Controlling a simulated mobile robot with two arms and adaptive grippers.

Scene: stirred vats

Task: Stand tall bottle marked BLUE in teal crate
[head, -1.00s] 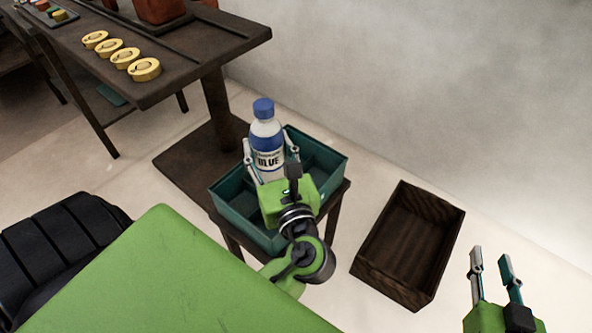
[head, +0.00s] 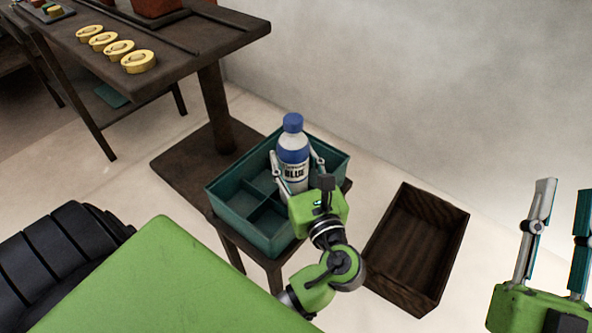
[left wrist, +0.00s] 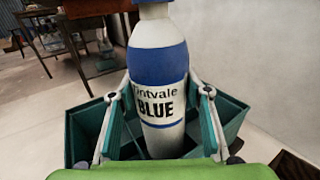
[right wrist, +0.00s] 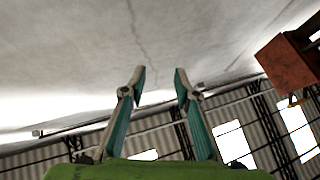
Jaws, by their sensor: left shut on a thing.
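The tall bottle marked BLUE (head: 293,158) is white and blue with a blue cap. My left gripper (head: 298,178) is shut on it, one finger on each side, and holds it upright over the right part of the teal crate (head: 222,212). In the left wrist view the bottle (left wrist: 158,85) stands between the fingers (left wrist: 160,100), its label facing me. Its base is partly hidden, so I cannot tell whether it touches the crate floor. The crate has several compartments; those showing are empty. My right gripper (head: 560,215) is open and empty at the right; its fingers also show apart in the right wrist view (right wrist: 158,85).
The crate sits on a small dark stand (head: 235,246). An empty brown wooden crate (head: 418,250) stands on the floor to its right. A dark table (head: 190,50) with several yellow rings (head: 138,62) is at the back left.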

